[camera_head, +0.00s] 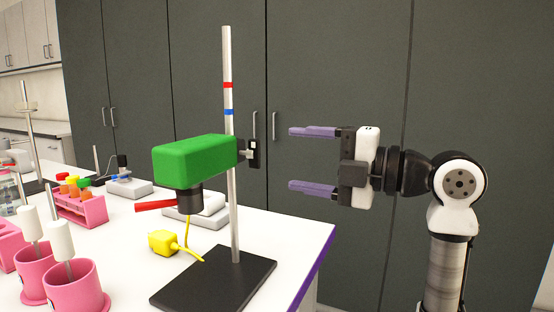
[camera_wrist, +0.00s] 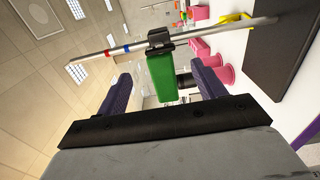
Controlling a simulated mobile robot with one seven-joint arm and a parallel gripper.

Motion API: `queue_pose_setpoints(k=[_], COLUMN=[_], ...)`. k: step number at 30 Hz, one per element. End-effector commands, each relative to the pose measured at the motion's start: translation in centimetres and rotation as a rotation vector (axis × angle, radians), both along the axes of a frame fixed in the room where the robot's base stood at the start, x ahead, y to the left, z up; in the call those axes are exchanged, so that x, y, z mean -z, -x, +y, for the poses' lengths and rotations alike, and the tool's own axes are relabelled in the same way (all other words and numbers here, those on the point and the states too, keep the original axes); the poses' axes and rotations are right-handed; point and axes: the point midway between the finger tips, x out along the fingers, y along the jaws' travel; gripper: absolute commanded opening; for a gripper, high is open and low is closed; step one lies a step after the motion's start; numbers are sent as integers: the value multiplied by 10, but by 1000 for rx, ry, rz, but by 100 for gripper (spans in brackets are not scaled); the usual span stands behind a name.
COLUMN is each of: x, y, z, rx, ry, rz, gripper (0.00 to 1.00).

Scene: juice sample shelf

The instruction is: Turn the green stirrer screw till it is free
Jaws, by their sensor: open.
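The green stirrer (camera_head: 195,160) is a green box fixed to a metal rod (camera_head: 228,70) above a black base plate. I cannot make out the screw itself for certain. My gripper (camera_head: 312,160) is open and empty, to the right of the clamp and apart from it, with its purple fingers pointing left. In the wrist view the green stirrer (camera_wrist: 160,76) appears between the open fingers, with the clamp (camera_wrist: 159,38) at the rod beyond the fingertips.
The black base plate (camera_head: 190,289) stands near the table's right edge. A yellow plug with a cord (camera_head: 163,242) lies beside it. Pink cups (camera_head: 78,292) and a pink tube rack (camera_head: 80,208) stand at left. Dark cabinets (camera_head: 340,80) are behind; the space between gripper and clamp is clear.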

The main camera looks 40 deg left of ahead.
Motion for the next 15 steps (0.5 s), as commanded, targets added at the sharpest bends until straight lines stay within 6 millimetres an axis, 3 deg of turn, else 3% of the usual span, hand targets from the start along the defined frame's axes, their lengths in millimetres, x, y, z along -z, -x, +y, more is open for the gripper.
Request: queue_pose_setpoints(k=[6, 15], x=[0, 0], y=[-10, -16], z=[-44, -66], rx=[2, -1], ry=[-1, 0], rz=[-2, -1], gripper=[69, 69])
